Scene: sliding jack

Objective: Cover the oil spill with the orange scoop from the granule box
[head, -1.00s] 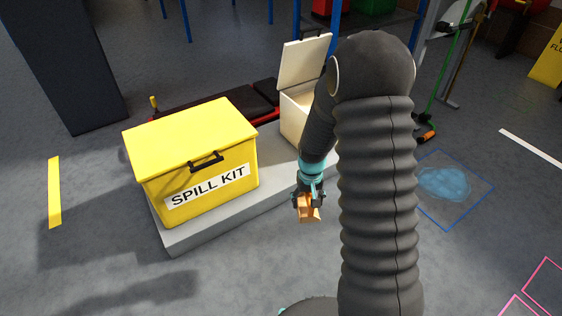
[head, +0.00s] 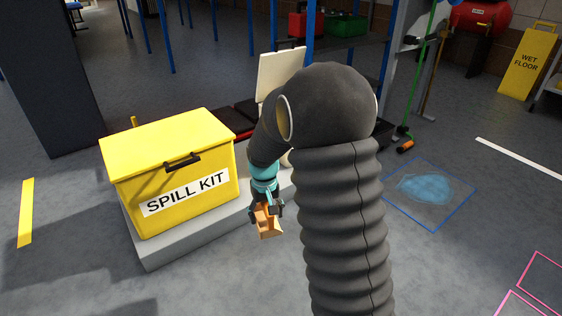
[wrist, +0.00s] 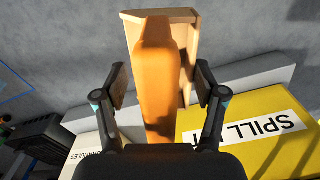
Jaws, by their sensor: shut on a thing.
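My gripper (head: 265,212) is shut on the orange scoop (head: 269,226) and holds it up in front of the grey platform. In the wrist view the scoop (wrist: 153,85) sits between the two fingers, its wide end away from the gripper; whether it holds granules cannot be told. The pale granule box (head: 281,70) stands behind my arm with its lid raised; most of it is hidden. The oil spill (head: 424,188), a bluish puddle, lies on the floor inside a blue outlined square, right of my arm and apart from the scoop.
The yellow spill kit box (head: 172,172) stands shut on the grey platform (head: 165,252), left of my gripper. A green-handled tool (head: 419,75) leans behind the spill. Pink outlines (head: 540,275) mark the floor at lower right.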

